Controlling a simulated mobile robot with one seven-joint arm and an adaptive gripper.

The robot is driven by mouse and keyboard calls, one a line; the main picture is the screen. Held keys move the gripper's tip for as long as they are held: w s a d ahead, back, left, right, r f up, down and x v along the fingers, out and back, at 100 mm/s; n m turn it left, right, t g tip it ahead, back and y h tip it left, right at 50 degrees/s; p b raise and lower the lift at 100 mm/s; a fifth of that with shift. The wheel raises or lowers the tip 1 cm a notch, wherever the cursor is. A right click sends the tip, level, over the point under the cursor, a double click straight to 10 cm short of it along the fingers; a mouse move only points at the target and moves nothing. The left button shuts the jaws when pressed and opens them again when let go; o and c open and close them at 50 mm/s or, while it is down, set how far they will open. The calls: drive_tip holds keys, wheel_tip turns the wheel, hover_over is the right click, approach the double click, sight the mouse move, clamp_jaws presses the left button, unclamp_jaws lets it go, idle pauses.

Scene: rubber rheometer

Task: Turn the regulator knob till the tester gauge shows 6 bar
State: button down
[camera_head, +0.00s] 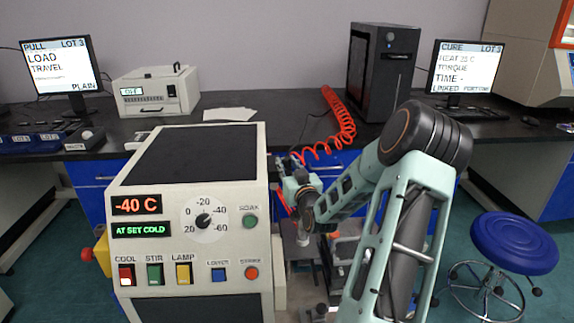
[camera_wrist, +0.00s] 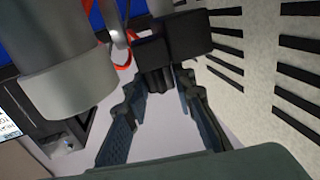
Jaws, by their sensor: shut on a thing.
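In the wrist view my gripper (camera_wrist: 162,84) has its two dark fingers closed around a small dark ribbed piece (camera_wrist: 159,80), which looks like the regulator knob. The piece sits just below black blocks (camera_wrist: 187,36). Its markings cannot be read. In the head view my arm reaches down behind the right side of the white cold cabinet (camera_head: 190,255), and the fingers and the knob cannot be made out there. No tester gauge face can be read in either view, so the pressure cannot be told.
A grey cylinder (camera_wrist: 65,78) hangs close left of the fingers, and a slotted pale panel (camera_wrist: 285,75) stands close on the right. A coiled red hose (camera_head: 341,120) runs down from the bench near my arm. A blue stool (camera_head: 513,243) stands at right.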

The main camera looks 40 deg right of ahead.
drive_tip(key=shift+a+f+h+b, duration=0.1)
drive_tip(key=shift+h+b, duration=0.2)
drive_tip(key=shift+b, duration=0.05)
drive_tip(key=shift+w+a+m+g+h+b, duration=0.1)
drive_tip(key=shift+m+g+h+b, duration=0.2)
drive_tip(key=shift+m+b, duration=0.1)
drive_tip(key=shift+m+h+b, duration=0.3)
drive_tip(key=shift+h+b, duration=0.1)
drive_tip(key=shift+m+g+h, duration=0.3)
drive_tip(key=shift+g+h, duration=0.1)
drive_tip(key=c, duration=1.6)
unclamp_jaws()
drive_tip(key=v, duration=1.2)
